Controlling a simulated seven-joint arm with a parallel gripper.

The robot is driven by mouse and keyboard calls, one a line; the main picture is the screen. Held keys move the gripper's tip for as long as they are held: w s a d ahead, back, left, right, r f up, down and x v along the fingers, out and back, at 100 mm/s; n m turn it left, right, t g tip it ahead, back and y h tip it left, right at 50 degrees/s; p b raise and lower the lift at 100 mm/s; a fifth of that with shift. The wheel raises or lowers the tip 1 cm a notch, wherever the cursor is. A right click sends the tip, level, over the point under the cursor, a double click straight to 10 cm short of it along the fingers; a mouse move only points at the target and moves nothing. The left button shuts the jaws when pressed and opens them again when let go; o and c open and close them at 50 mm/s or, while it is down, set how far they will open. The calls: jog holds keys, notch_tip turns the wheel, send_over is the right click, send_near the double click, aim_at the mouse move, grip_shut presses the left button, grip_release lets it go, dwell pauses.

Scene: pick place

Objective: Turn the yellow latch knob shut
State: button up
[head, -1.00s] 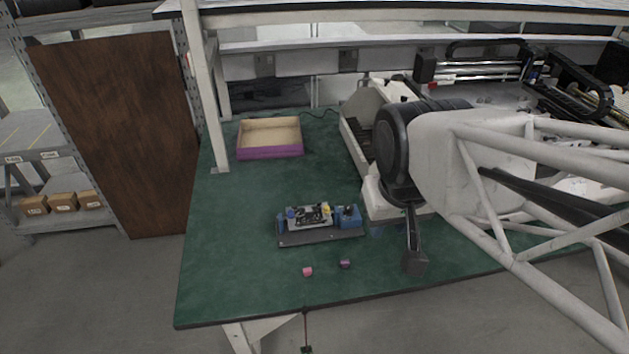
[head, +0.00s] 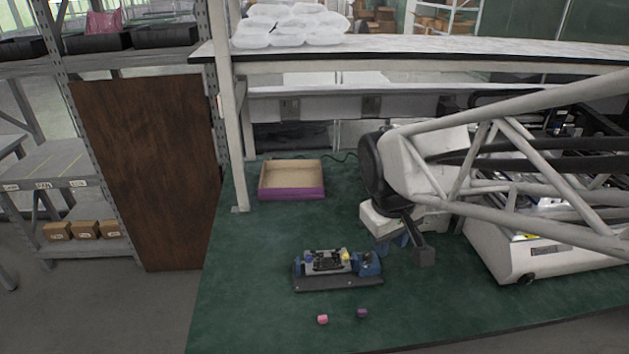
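A small fixture (head: 338,284) with a dark base lies on the green table. It carries a grey block with black parts in the middle and a blue block (head: 369,265) at its right. A small yellow spot (head: 345,256), which looks like the latch knob, shows beside the blue block. It is too small to tell which way it is turned. My gripper (head: 403,242) is above the table, to the right of the fixture and apart from it in the picture. Its blue fingers are mostly hidden by my wrist, so their opening is unclear.
A pink cube (head: 322,319) and a purple cube (head: 362,313) lie in front of the fixture. A purple-sided open box (head: 291,191) stands farther back. A white machine (head: 530,262) stands at the right. The table (head: 240,285) left of the fixture is clear.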

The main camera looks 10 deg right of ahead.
jog(key=w+a+f+n+g+h, duration=0.1)
jog(key=w+f+n, duration=0.25)
jog(key=w, duration=0.35)
jog(key=w+a+f+n+h, duration=0.1)
jog(key=w+f+n, duration=0.1)
jog(key=w+f, duration=0.3)
jog(key=n+g+h, duration=0.1)
jog(key=n, duration=0.5)
send_near(345, 253)
jog(key=f, duration=0.1)
jog(key=shift+w+d, duration=0.2)
jog(key=shift+x, duration=3.95)
jog(key=shift+s, duration=0.15)
jog(key=shift+c, duration=0.3)
grip_shut()
